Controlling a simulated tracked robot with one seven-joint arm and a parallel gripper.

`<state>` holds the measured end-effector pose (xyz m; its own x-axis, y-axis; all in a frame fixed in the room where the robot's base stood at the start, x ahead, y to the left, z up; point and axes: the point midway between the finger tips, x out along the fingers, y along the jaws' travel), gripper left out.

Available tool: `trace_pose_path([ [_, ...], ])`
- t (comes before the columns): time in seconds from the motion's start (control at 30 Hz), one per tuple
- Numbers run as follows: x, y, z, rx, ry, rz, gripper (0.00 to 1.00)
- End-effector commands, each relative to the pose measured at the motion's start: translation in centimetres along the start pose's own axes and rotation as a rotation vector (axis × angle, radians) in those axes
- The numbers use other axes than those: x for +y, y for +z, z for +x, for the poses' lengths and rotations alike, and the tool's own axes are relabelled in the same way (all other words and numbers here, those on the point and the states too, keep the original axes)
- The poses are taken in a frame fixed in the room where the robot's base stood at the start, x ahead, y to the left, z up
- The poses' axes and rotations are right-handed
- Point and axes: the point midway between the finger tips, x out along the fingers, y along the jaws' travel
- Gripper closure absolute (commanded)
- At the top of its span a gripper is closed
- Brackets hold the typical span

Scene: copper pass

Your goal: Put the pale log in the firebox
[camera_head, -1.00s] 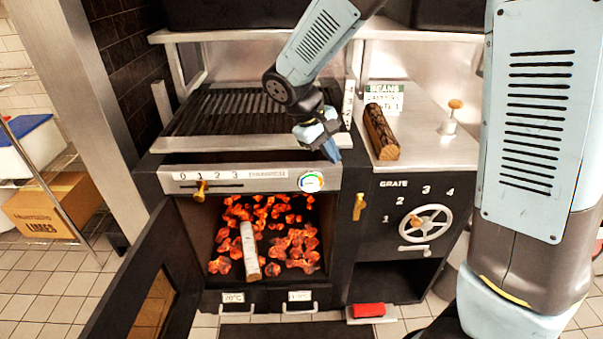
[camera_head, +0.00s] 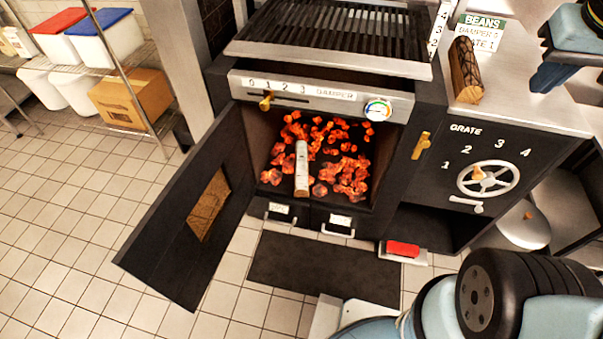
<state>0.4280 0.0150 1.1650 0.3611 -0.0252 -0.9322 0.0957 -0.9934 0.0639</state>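The pale log (camera_head: 301,168) lies inside the firebox (camera_head: 262,190), on a bed of glowing orange coals, with its near end toward the opening. The firebox door (camera_head: 190,215) stands wide open to the left. My gripper (camera_head: 553,78) is partly in view at the upper right edge, above the right side of the counter and well apart from the log. Its fingers are cut off and overlapped, so I cannot tell whether they are open.
A dark brown log (camera_head: 466,70) lies on the counter by the BEANS sign (camera_head: 481,32). The damper slider (camera_head: 266,102), grate wheel (camera_head: 487,180) and red-handled item (camera_head: 403,249) are on or by the stove front. A dark mat (camera_head: 325,268) lies before it; floor at left is clear.

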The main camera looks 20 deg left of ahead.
Motion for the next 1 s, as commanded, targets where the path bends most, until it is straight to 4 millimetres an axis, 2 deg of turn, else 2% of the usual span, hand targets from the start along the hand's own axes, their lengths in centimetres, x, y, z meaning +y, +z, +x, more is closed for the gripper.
trace_pose_path([
  [0.1,0.7,1.6,-1.2,0.058,-0.009,0.056,1.0],
  [0.3,1.1,3.0,-2.1,0.114,-0.017,0.106,1.0],
  [0.67,1.2,3.3,-2.2,0.124,-0.018,0.115,1.0],
  [1.0,1.2,3.3,-2.2,0.123,-0.018,0.114,0.68],
])
